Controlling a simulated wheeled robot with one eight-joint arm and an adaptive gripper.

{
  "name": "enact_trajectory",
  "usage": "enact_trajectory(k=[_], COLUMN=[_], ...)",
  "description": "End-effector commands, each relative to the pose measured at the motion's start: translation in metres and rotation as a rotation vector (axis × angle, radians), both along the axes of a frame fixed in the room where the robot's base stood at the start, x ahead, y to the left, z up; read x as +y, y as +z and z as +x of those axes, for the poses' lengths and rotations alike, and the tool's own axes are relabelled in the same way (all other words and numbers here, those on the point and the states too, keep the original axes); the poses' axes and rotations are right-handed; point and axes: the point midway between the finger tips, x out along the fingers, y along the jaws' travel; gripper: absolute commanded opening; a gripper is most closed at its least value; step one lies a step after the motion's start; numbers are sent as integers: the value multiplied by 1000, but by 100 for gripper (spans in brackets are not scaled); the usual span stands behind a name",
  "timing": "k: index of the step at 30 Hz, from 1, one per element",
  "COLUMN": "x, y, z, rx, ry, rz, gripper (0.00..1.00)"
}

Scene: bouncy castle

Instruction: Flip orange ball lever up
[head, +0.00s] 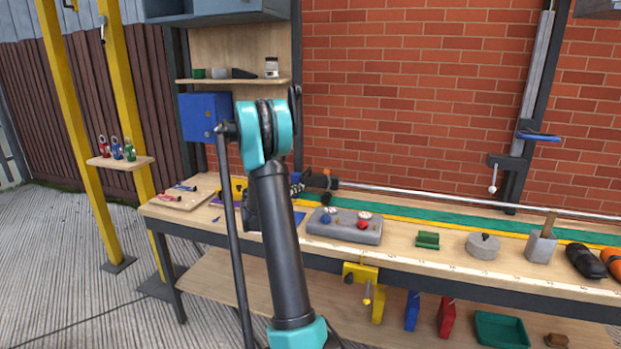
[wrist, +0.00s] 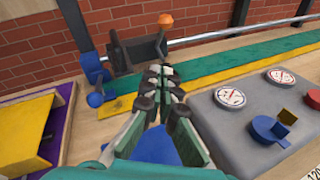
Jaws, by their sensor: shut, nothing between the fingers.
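The orange ball (wrist: 165,19) shows in the wrist view at the top of a black block (wrist: 140,50) by the silver rail. In the head view a small orange spot (head: 327,172) shows near the rail's left end. My gripper (wrist: 160,76) is shut and empty, pointing toward the black block from the front. The fingertips appear just below the block in the picture; I cannot tell the exact gap. In the head view my own arm hides most of the gripper.
A blue ball handle (wrist: 95,99) hangs left of the block. A grey box with dials (wrist: 235,125) and a blue knob (wrist: 268,128) lies close on the right. A yellow wedge (wrist: 25,130) is at the left. The silver rail (head: 450,198) runs along the bench's back.

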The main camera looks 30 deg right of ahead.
Motion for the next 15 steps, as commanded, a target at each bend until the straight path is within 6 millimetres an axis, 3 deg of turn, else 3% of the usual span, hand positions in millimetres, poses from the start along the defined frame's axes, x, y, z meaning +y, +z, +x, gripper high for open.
enact_trajectory(k=[10, 15], x=[-2, -19], y=[-1, -4], z=[1, 7], rx=[-2, -2], ry=[0, -1], rz=[2, 2], gripper=[0, 0])
